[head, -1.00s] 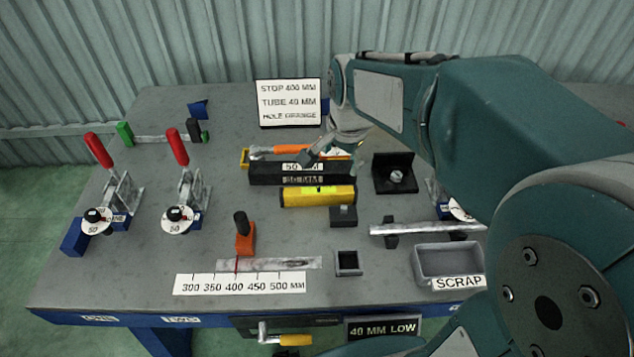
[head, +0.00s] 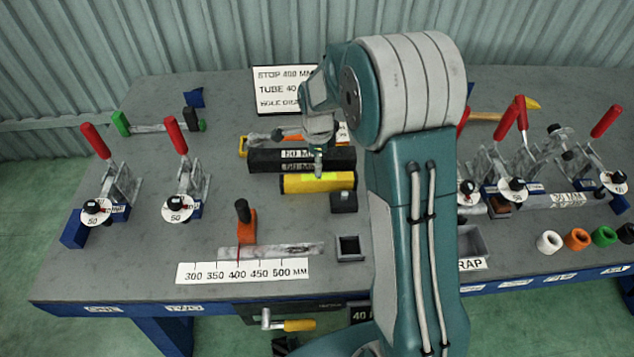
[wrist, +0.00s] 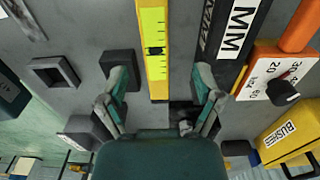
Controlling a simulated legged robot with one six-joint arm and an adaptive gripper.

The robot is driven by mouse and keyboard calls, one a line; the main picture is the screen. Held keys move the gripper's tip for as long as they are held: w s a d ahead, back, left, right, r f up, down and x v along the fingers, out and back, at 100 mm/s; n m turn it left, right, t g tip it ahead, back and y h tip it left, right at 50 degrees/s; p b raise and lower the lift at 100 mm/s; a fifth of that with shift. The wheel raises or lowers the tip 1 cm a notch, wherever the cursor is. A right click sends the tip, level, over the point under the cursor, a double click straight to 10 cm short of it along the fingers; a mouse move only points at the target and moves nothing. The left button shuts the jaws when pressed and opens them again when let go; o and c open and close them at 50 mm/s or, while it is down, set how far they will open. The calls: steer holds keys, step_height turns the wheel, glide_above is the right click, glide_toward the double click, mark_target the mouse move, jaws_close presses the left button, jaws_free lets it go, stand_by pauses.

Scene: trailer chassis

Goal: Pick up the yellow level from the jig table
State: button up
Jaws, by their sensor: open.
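The yellow level (head: 318,183) lies flat on the grey jig table (head: 130,250), in front of the dark blocks marked in MM. In the wrist view the level (wrist: 153,50) shows its bright yellow-green vial face and runs up between my fingers. My gripper (wrist: 160,85) is open, one finger on each side of the level's line, and holds nothing. In the head view my gripper (head: 318,165) points down over the level. The far side of the gripper is hidden there, and I cannot tell its exact height above the level.
Dark MM blocks (head: 300,160) lie right behind the level. A small black block (head: 343,202) stands close in front. A square black socket (head: 350,248) and an orange stop (head: 245,235) are nearer. Toggle clamps (head: 187,185) stand left, more at right.

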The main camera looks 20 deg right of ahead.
mark_target(318, 180)
steer(key=shift+d+f, duration=0.2)
steer(key=shift+f, duration=0.6)
steer(key=f, duration=0.5)
steer(key=shift+s+a+f, duration=0.1)
steer(key=shift+s+a, duration=0.05)
steer(key=shift+s, duration=0.1)
jaws_close()
